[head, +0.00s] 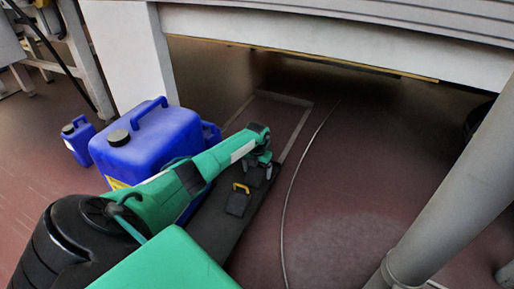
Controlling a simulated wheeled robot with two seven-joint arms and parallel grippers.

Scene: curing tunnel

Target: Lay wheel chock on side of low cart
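A dark wheel chock (237,204) with a yellow handle lies on the bare dark deck of the low cart (222,232), near its right edge. My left gripper (259,168) is at the end of the green arm, low over the far end of the cart, just beyond the chock. The chock looks apart from the gripper. The fingers are small and dark against dark surfaces, so I cannot tell whether they are open or shut. My arm hides part of the cart. My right gripper is out of view.
A large blue canister (140,145) stands left of my arm, with a smaller blue one (78,142) on the floor further left. A white beam (340,45) hangs low across the back. A grey pipe (450,190) slants at right. A thin cable (288,195) crosses open floor.

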